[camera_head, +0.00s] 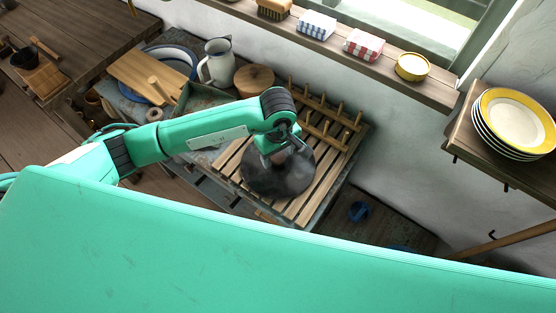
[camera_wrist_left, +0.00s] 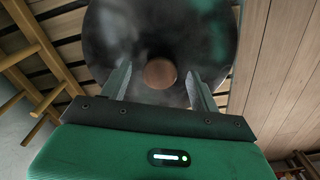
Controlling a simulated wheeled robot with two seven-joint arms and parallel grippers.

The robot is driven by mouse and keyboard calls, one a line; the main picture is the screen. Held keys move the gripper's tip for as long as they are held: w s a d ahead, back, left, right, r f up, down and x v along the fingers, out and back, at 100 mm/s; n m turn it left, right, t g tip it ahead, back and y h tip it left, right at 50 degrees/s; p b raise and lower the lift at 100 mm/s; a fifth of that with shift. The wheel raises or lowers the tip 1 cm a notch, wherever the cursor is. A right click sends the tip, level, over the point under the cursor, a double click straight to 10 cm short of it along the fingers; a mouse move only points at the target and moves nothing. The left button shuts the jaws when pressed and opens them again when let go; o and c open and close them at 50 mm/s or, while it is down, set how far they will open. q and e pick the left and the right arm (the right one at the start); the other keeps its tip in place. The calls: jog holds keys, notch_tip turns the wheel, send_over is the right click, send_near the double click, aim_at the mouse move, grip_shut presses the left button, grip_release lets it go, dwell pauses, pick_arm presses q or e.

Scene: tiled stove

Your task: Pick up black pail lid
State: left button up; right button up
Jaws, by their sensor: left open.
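The black pail lid (camera_head: 292,180) is a dark, round, shiny disc lying on the slatted wooden rack (camera_head: 231,165). In the left wrist view the lid (camera_wrist_left: 205,35) fills the upper middle, with a round brown wooden knob (camera_wrist_left: 160,73) at its centre. My left gripper (camera_head: 283,156) is over the lid, pointing down at the knob. Its jaws (camera_wrist_left: 159,72) are open, one finger on each side of the knob; I cannot tell whether they touch it. The arm hides part of the lid in the head view. My right gripper is not in view.
Wooden pegs (camera_head: 322,120) stand along the rack's back, near the wall. A white jug (camera_head: 217,64), a round wooden-lidded pot (camera_head: 254,80) and a cutting board (camera_head: 140,73) are to the left. Stacked plates (camera_head: 515,118) sit on a shelf at right.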

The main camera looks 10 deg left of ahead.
pick_arm(q)
grip_shut()
dwell(0.3)
